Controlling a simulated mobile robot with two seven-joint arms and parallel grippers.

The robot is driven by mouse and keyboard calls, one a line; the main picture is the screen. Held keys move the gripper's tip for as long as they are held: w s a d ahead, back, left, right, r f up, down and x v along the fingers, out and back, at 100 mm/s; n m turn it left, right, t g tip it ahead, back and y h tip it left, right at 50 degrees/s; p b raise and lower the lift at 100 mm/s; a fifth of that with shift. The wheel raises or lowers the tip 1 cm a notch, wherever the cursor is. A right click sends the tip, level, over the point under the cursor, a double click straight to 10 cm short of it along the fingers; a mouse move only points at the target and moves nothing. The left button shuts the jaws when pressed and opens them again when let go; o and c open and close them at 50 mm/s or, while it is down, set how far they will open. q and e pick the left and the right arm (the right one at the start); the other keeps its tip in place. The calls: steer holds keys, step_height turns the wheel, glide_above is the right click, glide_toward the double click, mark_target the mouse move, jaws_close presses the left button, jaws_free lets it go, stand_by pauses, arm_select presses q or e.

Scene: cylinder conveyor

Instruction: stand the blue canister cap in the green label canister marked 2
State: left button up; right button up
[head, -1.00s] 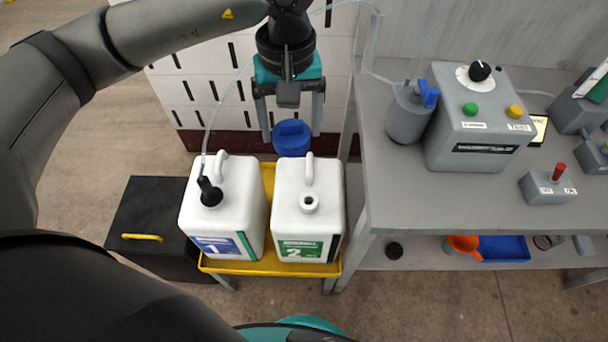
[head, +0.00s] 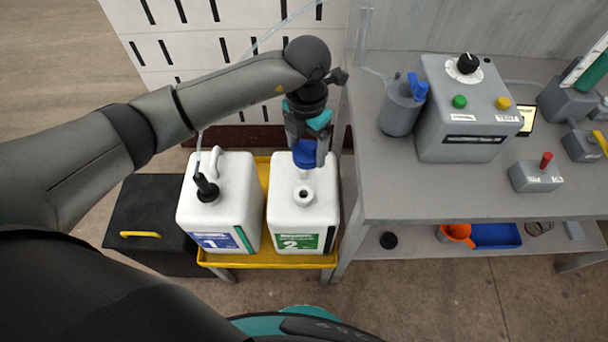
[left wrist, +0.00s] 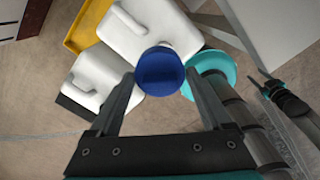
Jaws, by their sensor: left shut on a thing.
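My left gripper (head: 308,150) is shut on the blue cap (head: 304,154) and holds it above the back part of the green label canister marked 2 (head: 290,215). The cap also shows between the fingers in the left wrist view (left wrist: 160,71). The canister is white and upright, and its round neck opening (head: 303,195) is open and in front of the cap. The cap and gripper hide the canister's handle in the head view. In the left wrist view the cap covers part of the white canister (left wrist: 165,30).
The blue label canister marked 1 (head: 222,200), with a black fitting and tube, stands beside it on the yellow tray (head: 262,259). A grey bench (head: 400,205) with a control box (head: 470,110) is close on the right. A black case (head: 140,215) lies left.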

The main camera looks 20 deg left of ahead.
mark_target(304, 190)
arm_select(q)
step_height(304, 190, down, 9)
steer(key=s+n, duration=0.2)
steer(key=n, duration=1.2)
steer(key=shift+p, duration=0.4)
steer(key=shift+s, duration=0.1)
steer(key=shift+d+f+b, duration=0.1)
steer(key=shift+f+b, duration=1.55)
steer(key=shift+f, duration=0.7)
steer(key=shift+p, duration=0.3)
steer(key=shift+f+b, duration=0.35)
steer(key=shift+f, duration=0.15)
